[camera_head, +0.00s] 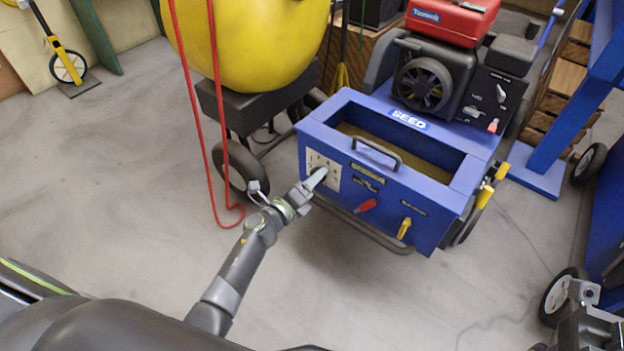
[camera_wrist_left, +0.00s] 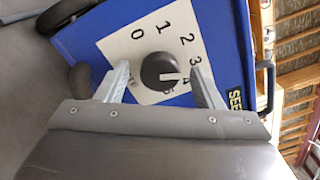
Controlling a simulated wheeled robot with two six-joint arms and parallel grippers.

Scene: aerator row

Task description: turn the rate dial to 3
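The rate dial (camera_wrist_left: 159,68) is a round black knob with a white pointer mark, on a white number plate (camera_wrist_left: 128,48) on the seeder's blue panel. My left gripper (camera_wrist_left: 163,84) is open, with one finger on each side of the knob; gaps show between fingers and knob. In the head view my left gripper (camera_head: 316,180) is at the plate (camera_head: 331,174) and covers the knob. Part of my right arm shows at the lower right; its fingers cannot be made out.
The blue seeder box (camera_head: 385,230) also has a black handle (camera_head: 376,150), a red lever (camera_head: 366,205) and a yellow lever (camera_head: 404,228). A yellow hopper (camera_head: 250,45) on wheels and a hanging red cord (camera_head: 190,95) stand close to the left.

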